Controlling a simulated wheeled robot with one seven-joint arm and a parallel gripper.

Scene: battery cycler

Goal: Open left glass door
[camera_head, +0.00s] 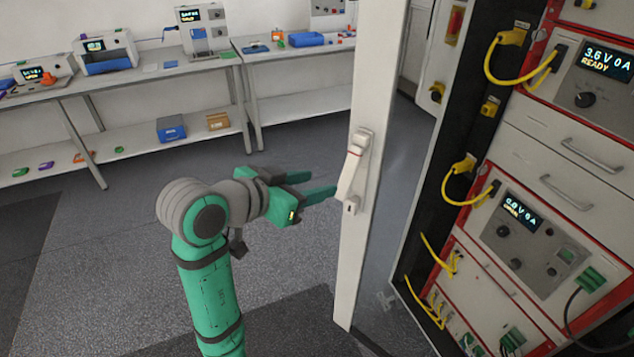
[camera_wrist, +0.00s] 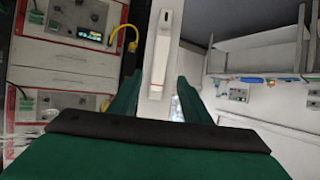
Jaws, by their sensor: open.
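The left glass door (camera_head: 367,95) stands swung out from the cabinet, with its white frame edge upright in the middle of the head view. Its white handle (camera_head: 352,170) has a lever and a lock below it. The handle also shows in the wrist view (camera_wrist: 159,50), straight ahead between the fingers. My gripper (camera_head: 322,184) is open, its green fingers pointing right at the handle. One fingertip is close to the handle; I cannot tell whether it touches. In the wrist view the two fingers (camera_wrist: 160,98) are spread with nothing held between them.
The cabinet (camera_head: 545,150) on the right holds red-framed units with displays and yellow cables. Benches (camera_head: 130,75) with instruments and small boxes stand along the back wall. The grey floor (camera_head: 120,225) left of the door is clear.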

